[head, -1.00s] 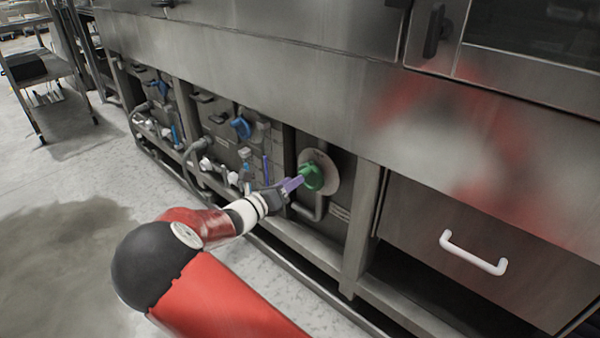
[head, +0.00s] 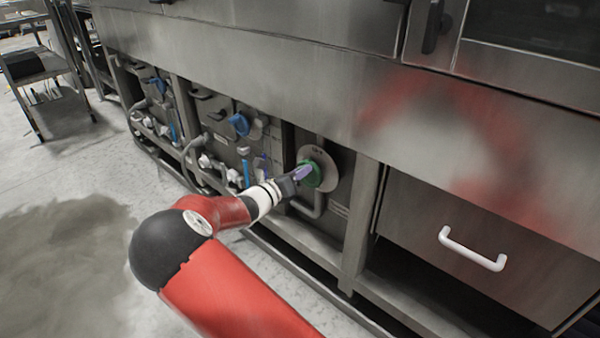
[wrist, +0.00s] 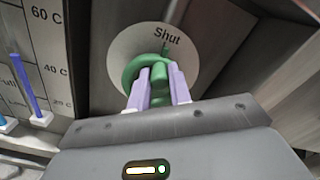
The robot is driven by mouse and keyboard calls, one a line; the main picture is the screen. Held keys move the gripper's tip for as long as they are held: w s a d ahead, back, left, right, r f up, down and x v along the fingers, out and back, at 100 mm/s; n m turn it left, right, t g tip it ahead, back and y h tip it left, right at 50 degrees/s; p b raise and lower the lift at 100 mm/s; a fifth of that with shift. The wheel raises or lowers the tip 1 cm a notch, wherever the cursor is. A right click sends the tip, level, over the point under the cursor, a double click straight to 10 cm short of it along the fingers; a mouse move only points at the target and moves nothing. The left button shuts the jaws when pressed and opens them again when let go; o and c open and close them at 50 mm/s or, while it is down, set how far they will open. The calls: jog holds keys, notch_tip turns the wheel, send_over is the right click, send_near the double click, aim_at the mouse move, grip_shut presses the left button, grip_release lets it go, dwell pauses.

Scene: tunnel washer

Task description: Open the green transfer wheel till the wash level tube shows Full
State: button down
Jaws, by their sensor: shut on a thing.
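The green transfer wheel (head: 315,178) sits on a round pale plate low on the washer front. It also shows in the wrist view (wrist: 134,72), where the plate reads "Shut" at the top. My gripper (wrist: 160,78) is shut on the wheel, one purple finger on each side of its grip bar. In the head view the fingers partly hide the wheel. At the left of the wrist view a blue column (wrist: 28,82) stands by a scale with 60 C, 40 C and 25 C. A cut-off mark there reads "ull". I cannot tell which tube that mark belongs to.
A blue wheel (head: 239,124) and pipes are in the bay left of the green wheel. A frame post (head: 361,225) and a panel with a white handle (head: 471,249) are to its right. A steel ledge overhangs above.

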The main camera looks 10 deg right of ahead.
aim_at(316, 181)
jog(key=shift+m, duration=0.3)
jog(key=m+b, duration=0.1)
jog(key=m, duration=0.1)
jog(key=s+d+f+m+b, duration=0.1)
jog(key=m+b, duration=0.1)
jog(key=m, duration=0.1)
jog(key=m+b, duration=0.2)
jog(key=m, duration=0.1)
jog(key=shift+s+d+f, duration=0.15)
jog(key=shift+s+f, duration=0.1)
jog(key=shift+s, duration=0.15)
jog(key=m+b, duration=0.2)
jog(key=f+m+b, duration=0.1)
jog(key=b, duration=0.1)
jog(key=m+b, duration=0.2)
jog(key=shift+s+d+f+m, duration=0.2)
jog(key=shift+s+m, duration=0.1)
jog(key=shift+f+m+b, duration=0.2)
jog(key=shift+m+b, duration=0.6)
jog(key=shift+m, duration=0.35)
jog(key=shift+f+m+b, duration=0.2)
jog(key=shift+m+b, duration=0.6)
jog(key=shift+m, duration=0.35)
jog(key=c, duration=1.3)
grip_release()
jog(key=shift+r, duration=0.1)
